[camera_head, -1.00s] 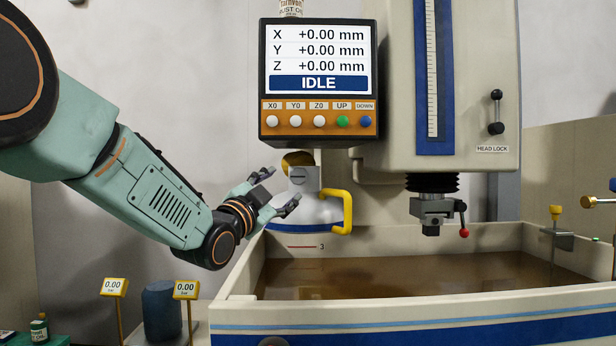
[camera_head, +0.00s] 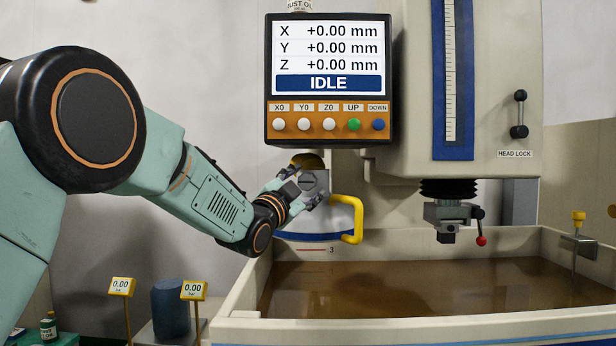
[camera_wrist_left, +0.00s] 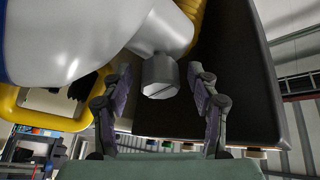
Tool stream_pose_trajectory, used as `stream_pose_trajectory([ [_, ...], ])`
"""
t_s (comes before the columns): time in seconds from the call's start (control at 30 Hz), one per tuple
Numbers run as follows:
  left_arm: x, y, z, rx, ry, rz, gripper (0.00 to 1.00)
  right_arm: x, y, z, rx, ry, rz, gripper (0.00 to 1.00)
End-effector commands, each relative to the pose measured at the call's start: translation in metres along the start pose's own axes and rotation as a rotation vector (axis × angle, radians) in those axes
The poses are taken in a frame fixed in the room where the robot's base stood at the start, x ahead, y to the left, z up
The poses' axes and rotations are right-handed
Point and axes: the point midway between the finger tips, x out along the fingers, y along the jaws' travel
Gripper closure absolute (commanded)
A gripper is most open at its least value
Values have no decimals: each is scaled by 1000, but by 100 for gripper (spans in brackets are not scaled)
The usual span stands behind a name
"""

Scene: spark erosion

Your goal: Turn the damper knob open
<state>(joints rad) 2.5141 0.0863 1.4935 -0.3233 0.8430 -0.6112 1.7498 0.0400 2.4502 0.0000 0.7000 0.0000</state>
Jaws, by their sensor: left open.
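The damper knob (camera_head: 314,182) is a short grey cylinder with a slot across its face. It sits on a neck of a white, blue-banded housing (camera_head: 335,215), below the display box. In the left wrist view the knob (camera_wrist_left: 160,78) lies between the two fingertips, with a visible gap on each side. My left gripper (camera_head: 303,187) is open in front of the knob and partly covers it in the head view. I see no contact. My right gripper is not in view.
The display box (camera_head: 328,135) hangs just above the knob. A yellow handle (camera_head: 358,220) sticks out at its right. The tank (camera_head: 245,290) of brown liquid is below. A tool head with a red-tipped lever (camera_head: 480,240) is farther right. Two gauges (camera_head: 122,286) stand at lower left.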

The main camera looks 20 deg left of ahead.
Motion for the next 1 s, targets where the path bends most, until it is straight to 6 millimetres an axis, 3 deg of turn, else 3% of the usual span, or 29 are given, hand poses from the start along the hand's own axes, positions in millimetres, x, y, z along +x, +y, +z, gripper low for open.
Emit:
stream_pose_trajectory([
  [0.13, 11, 0, -1, 1, 2, 0, 40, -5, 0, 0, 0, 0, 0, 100],
  [0.47, 15, 2, 1, 0, 1, 0, 40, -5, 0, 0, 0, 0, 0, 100],
  [1.0, 14, 1, 0, 1, 2, 0, 84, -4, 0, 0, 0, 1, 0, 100],
])
